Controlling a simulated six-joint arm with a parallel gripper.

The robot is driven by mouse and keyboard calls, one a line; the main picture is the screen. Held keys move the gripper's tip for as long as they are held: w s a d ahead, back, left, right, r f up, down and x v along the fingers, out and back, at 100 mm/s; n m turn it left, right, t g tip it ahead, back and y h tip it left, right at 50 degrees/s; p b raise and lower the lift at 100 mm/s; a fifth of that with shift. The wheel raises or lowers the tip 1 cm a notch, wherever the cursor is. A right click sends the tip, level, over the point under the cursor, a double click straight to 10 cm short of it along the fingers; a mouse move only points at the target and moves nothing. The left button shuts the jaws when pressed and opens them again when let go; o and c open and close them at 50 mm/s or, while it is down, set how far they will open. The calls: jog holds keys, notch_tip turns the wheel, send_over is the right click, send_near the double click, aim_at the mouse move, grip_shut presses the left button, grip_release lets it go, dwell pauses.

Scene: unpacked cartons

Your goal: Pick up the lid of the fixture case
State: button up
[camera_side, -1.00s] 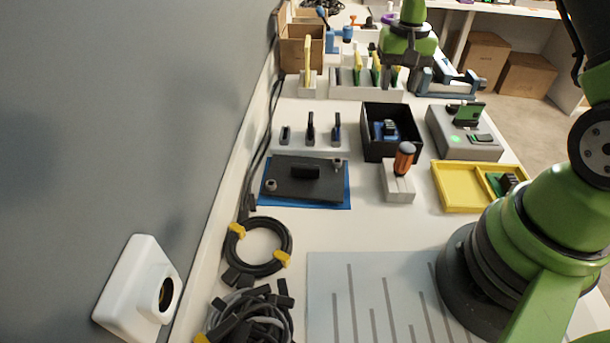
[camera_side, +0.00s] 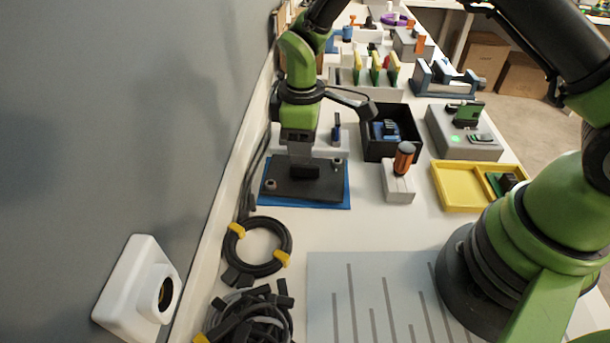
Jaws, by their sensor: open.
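The dark grey lid (camera_side: 308,189) lies flat on a blue base (camera_side: 336,203) near the wall. It has a black handle block (camera_side: 304,172) in its middle and a round knob near each of two corners. My gripper (camera_side: 302,160) points down over the lid, at or just above the handle. It is open, and its fingers partly cover the handle's top. Whether the fingers straddle or touch the handle cannot be told from this view.
A black open box (camera_side: 412,150) with a blue part inside stands to the right. A grey block with an orange-handled tool (camera_side: 403,158) stands right of the lid. A yellow tray (camera_side: 450,197) lies further right. Coiled black cable (camera_side: 287,235) lies in front.

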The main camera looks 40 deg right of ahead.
aim_at(305, 166)
jog(key=f, duration=0.5)
jog(key=shift+s+d+f, duration=0.15)
jog(key=shift+s+f, duration=0.05)
jog(key=shift+f, duration=0.1)
grip_shut()
